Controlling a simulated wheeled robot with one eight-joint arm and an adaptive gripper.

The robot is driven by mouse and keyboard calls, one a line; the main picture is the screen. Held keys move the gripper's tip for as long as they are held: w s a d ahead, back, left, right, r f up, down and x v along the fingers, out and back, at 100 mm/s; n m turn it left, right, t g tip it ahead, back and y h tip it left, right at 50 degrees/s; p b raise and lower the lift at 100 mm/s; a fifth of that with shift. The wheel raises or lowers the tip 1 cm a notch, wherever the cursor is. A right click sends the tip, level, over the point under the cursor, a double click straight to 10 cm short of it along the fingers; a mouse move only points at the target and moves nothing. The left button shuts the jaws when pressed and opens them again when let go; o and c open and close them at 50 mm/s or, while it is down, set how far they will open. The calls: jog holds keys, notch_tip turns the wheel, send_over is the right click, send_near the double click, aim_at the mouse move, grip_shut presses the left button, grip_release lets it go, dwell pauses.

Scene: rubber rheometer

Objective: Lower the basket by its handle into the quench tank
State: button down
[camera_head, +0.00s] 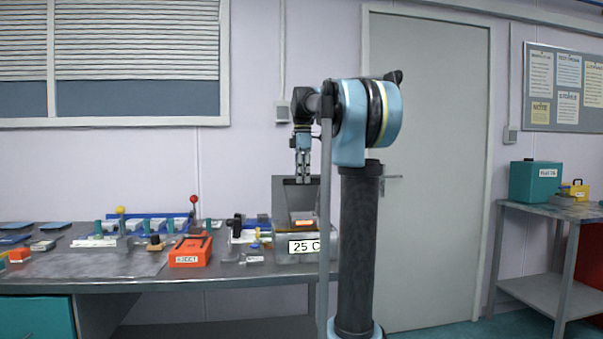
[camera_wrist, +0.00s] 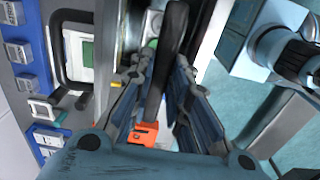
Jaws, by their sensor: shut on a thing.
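My gripper (camera_head: 303,178) points down above the quench tank (camera_head: 283,257), a grey box labelled "25 C" at the right end of the bench. It is shut on the dark basket handle (camera_wrist: 171,50), which runs between the fingers (camera_wrist: 160,95) in the wrist view. In the head view, the dark basket (camera_head: 300,205) hangs below the gripper at the tank's opening. An orange block (camera_head: 304,222) shows low in the basket, and orange also shows in the wrist view (camera_wrist: 143,133). The tank's front wall hides the basket's bottom, so its depth is unclear.
An orange labelled box (camera_head: 190,252) and small fixtures crowd the bench left of the tank. A red-knobbed lever (camera_head: 194,200) and a yellow-knobbed one (camera_head: 120,211) stand up there. A side table (camera_head: 548,208) with a teal box (camera_head: 535,182) is at right.

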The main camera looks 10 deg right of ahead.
jog(key=shift+f, duration=5)
jog(key=c, duration=1.4)
grip_release()
jog(key=shift+c, duration=0.2)
jog(key=shift+r, duration=0.1)
notch_tip(320, 180, up, 12)
jog(key=shift+f, duration=0.15)
